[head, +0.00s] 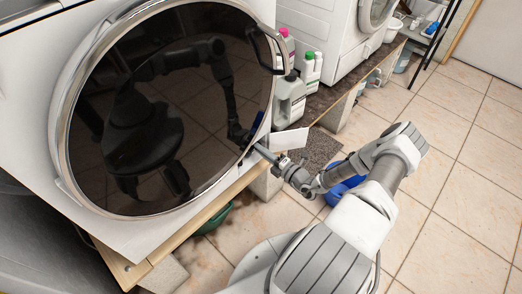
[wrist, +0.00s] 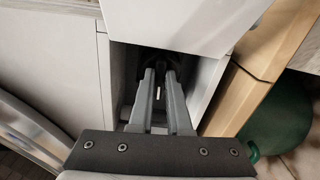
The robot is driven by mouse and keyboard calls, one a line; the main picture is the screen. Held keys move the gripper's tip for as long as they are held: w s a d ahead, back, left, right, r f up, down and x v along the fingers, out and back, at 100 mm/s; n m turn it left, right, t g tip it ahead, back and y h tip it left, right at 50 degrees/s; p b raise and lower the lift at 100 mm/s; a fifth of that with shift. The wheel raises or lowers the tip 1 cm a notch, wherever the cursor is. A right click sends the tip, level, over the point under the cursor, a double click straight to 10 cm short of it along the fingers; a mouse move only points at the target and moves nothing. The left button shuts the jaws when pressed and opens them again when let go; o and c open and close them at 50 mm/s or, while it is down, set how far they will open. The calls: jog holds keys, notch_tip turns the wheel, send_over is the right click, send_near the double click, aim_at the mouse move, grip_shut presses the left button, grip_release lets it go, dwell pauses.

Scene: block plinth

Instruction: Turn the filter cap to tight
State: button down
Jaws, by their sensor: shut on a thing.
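The filter cap (wrist: 159,60) is a dark round shape deep inside a recess at the front of the washing machine (head: 35,75), seen in the wrist view. My gripper (wrist: 161,72) reaches into the recess, its two grey fingers shut on the cap's middle. A small pale mark shows between the fingers. The fingers hide much of the cap, so its turn angle cannot be read. In the head view my gripper (head: 262,150) is at the machine's lower right front, and the cap is hidden. A white flap (head: 287,140) stands open beside it.
The large dark round door (head: 165,110) is just left of my gripper. Bottles (head: 290,100) stand behind the flap. A wooden plinth edge (head: 190,222) runs below the machine. A green bowl (head: 215,218) and blue item (head: 342,190) are low down. Tiled floor is clear at right.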

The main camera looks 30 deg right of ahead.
jog(key=shift+m, duration=0.5)
jog(key=c, duration=0.9)
grip_release()
jog(key=shift+o, duration=0.2)
jog(key=p+v, duration=0.3)
jog(key=v, duration=1.4)
jog(key=shift+s, duration=0.2)
